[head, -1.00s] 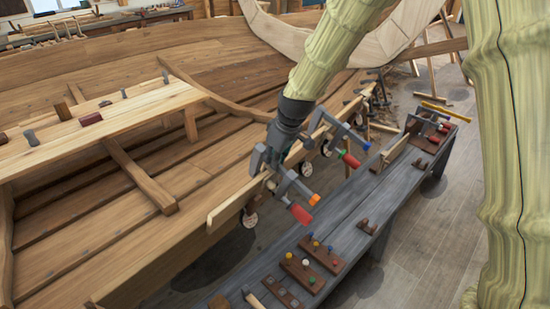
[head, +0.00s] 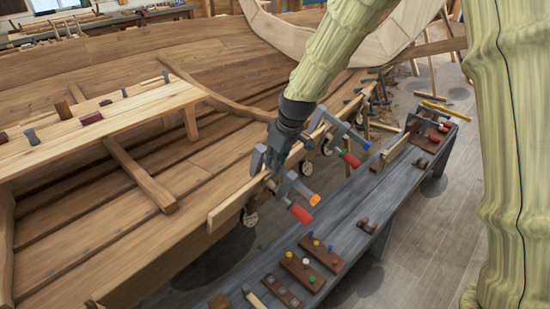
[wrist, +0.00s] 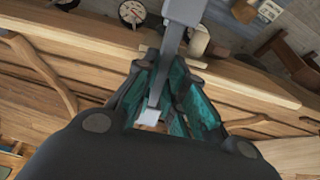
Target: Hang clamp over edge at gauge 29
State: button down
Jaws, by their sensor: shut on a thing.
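My gripper (head: 277,152) is shut on a grey clamp (head: 288,186) with an orange tip and a red handle. The clamp is at the top edge of the hull's near-side plank (head: 232,204), its handle end on the outer side. I cannot tell whether it rests on the edge. In the wrist view, the clamp's grey bar (wrist: 174,45) runs between my gripper's teal-padded fingers (wrist: 165,90).
A blue-tipped clamp (head: 350,138) sits on the edge just right of my gripper. A long grey bench (head: 335,212) with peg blocks (head: 298,271) runs alongside the hull. A plank with tools (head: 130,110) spans the hull's inside.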

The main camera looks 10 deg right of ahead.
jog(key=shift+s+d, duration=0.15)
jog(key=shift+s, duration=0.05)
dwell(0.6)
jog(key=c, duration=1.4)
grip_release()
jog(key=shift+f, duration=0.1)
jog(key=v, duration=1.2)
jog(key=shift+s, duration=0.1)
